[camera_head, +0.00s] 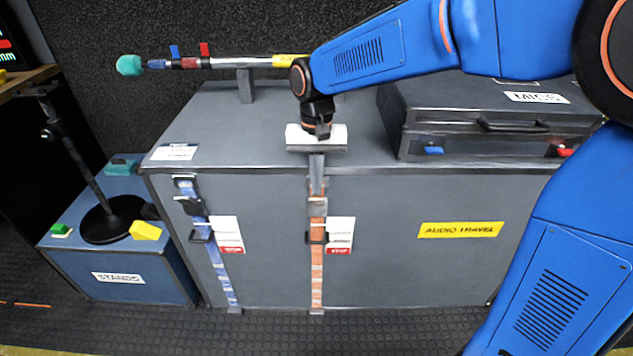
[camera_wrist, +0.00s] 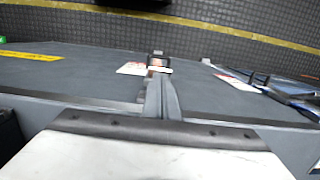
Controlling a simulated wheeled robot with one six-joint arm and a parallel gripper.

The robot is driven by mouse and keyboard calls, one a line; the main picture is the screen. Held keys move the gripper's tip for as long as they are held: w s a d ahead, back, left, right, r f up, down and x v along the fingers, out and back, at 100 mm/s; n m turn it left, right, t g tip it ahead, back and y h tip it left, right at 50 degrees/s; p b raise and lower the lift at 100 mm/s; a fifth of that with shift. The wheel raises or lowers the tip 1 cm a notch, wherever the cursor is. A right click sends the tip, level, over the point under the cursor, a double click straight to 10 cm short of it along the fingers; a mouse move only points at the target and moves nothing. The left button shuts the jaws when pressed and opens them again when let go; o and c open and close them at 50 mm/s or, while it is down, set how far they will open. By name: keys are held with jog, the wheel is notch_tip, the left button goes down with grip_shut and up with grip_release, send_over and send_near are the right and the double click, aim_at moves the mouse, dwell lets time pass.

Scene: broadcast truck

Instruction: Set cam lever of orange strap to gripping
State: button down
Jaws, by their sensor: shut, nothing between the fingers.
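The orange strap (camera_head: 317,270) runs down the front of the large grey case. Its dark buckle and cam lever (camera_head: 316,237) sit partway down, beside a white and red label (camera_head: 340,235). I cannot tell the lever's exact angle. My gripper (camera_head: 317,188) is shut and empty, pointing down at the case's top front edge, above the buckle and in front of the strap's upper end. In the wrist view my fingers (camera_wrist: 158,85) hide most of the strap; only a bit of the orange strap (camera_wrist: 158,63) shows past their tips.
A blue strap (camera_head: 218,262) with its own dark buckle (camera_head: 200,237) and label is to the left. On the grey case (camera_head: 400,270) lie a dark travel case (camera_head: 490,110) and a pole on a stand (camera_head: 225,63). A blue stands box (camera_head: 120,265) is at left.

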aim_at(316, 206)
jog(key=shift+s+t, duration=0.3)
jog(key=shift+t, duration=0.1)
jog(key=shift+s+a+f+t, duration=0.1)
jog(key=shift+s+f+t, duration=0.1)
jog(key=shift+s+t, duration=0.5)
jog(key=shift+s+f+t, duration=0.2)
jog(key=shift+s+t, duration=0.2)
jog(key=shift+t, duration=0.5)
jog(key=shift+s+f, duration=0.7)
jog(key=shift+s, duration=0.2)
jog(key=shift+s+f, duration=0.6)
jog(key=shift+f, duration=0.15)
jog(key=shift+w, duration=0.2)
jog(key=shift+w, duration=0.6)
jog(key=shift+r, duration=0.1)
